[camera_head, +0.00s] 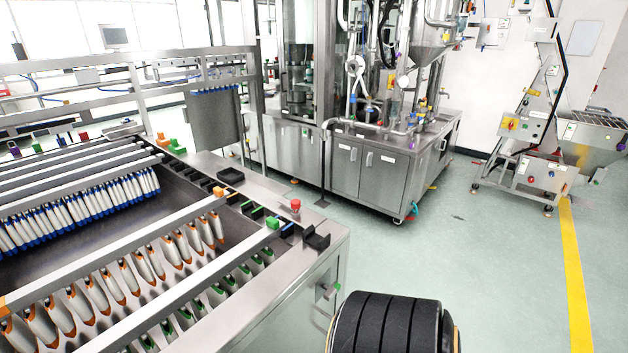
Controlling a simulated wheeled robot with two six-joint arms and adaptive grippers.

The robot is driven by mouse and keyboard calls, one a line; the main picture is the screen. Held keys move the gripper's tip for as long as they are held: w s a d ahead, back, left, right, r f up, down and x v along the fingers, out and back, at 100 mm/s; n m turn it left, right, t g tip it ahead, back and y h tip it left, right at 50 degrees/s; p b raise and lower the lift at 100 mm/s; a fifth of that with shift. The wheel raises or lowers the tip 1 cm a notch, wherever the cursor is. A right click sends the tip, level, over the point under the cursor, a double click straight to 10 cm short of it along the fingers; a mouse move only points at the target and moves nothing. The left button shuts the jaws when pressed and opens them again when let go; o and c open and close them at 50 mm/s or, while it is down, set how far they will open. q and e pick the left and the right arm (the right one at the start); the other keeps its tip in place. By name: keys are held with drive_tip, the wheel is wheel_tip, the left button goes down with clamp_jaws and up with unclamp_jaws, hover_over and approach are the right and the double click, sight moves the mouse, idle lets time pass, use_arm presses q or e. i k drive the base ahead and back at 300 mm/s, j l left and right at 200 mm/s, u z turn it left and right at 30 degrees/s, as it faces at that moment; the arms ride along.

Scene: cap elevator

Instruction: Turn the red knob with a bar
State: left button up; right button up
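A small red knob (511,124) sits on a yellow plate on the control box (519,126) of the cap elevator (545,130), at the far right of the head view. It is too small to tell which way its bar points. Another small red control (530,178) shows on the lower box of the same machine. Neither of my grippers is in view, and nothing is seen touching the knob.
A long steel rack with bottles (300,240) fills the left and carries a red button (295,205). A steel cabinet machine (380,170) stands at the centre back. Open green floor (490,260) with a yellow line (576,290) lies before the elevator.

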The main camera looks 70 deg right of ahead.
sight(296, 205)
drive_tip(key=z, duration=1.95)
drive_tip(key=l+u, duration=0.1)
